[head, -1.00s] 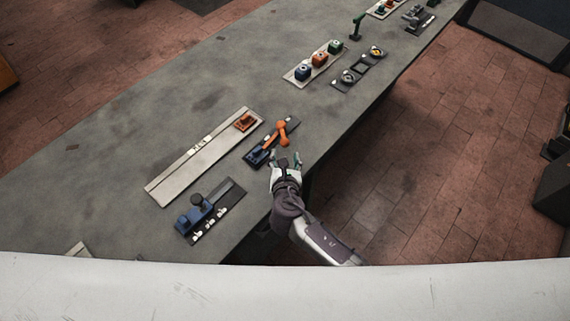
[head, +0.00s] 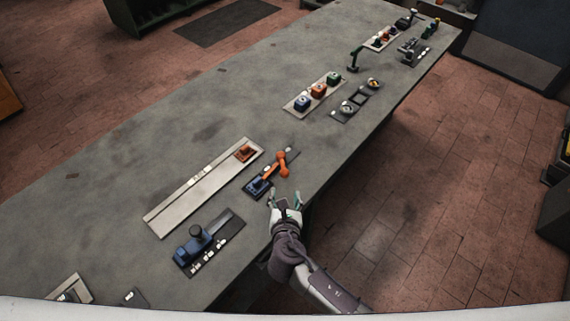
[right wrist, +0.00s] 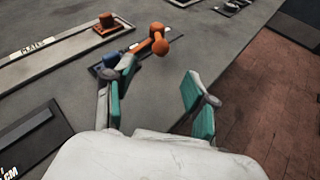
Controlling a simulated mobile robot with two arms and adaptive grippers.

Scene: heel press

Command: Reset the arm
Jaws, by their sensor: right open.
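My right gripper (head: 285,199) is open and empty at the right edge of the grey table. It stands just below the blue device with an orange lever (head: 282,163) in the head view. In the right wrist view the two teal finger pads (right wrist: 156,102) are spread apart, with the orange lever (right wrist: 158,42) beyond them and its blue base (right wrist: 111,60) partly behind the left finger. The lever is tilted, and its rounded orange end is apart from the fingers. My left gripper is not in view.
A blue slider device (head: 200,246) lies at the lower left of the gripper. A long pale plate (head: 190,197) with an orange block lies farther left. A plate with blue, orange and green blocks (head: 317,91) stands beyond. The floor right of the table is clear.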

